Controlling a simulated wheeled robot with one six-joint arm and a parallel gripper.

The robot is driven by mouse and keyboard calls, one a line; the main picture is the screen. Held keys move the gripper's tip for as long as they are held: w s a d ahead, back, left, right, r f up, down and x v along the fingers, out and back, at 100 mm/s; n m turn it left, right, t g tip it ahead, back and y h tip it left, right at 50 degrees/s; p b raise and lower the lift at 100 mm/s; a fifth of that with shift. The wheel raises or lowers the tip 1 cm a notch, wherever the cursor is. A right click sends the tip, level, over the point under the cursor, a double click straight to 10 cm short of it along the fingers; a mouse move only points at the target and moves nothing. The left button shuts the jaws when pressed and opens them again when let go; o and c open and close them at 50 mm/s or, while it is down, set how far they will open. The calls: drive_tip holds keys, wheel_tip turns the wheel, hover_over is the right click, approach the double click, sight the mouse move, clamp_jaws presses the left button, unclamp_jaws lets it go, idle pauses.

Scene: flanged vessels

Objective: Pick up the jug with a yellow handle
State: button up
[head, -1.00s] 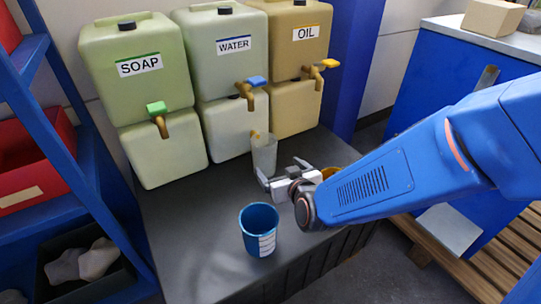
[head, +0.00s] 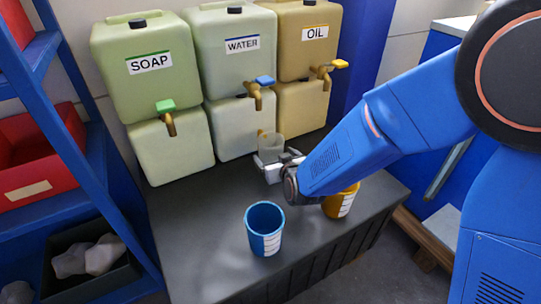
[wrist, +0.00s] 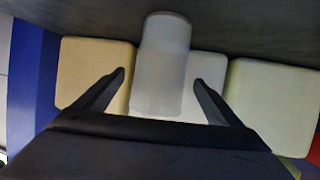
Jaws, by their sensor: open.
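The jug (head: 271,146) is a clear, greyish vessel on the dark bench in front of the water tank. A small bit of yellow, likely its handle (head: 261,133), shows at its upper left; most of the handle is hidden. My gripper (head: 275,157) is open at the near side of the jug, which partly hides behind it. In the wrist view the jug (wrist: 162,70) stands between my two spread fingers (wrist: 160,80), with a gap visible on each side.
A blue cup (head: 264,230) with a white label stands at the bench front. A yellow cup (head: 341,202) stands right, partly under my arm. Soap (head: 150,65), water (head: 240,60) and oil (head: 310,45) tanks with taps stand behind. A blue shelf (head: 85,150) is at left.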

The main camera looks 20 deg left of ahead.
drive_tip(key=x, duration=0.5)
drive_tip(key=c, duration=1.4)
drive_tip(key=shift+o, duration=0.2)
drive_tip(key=shift+r, duration=0.1)
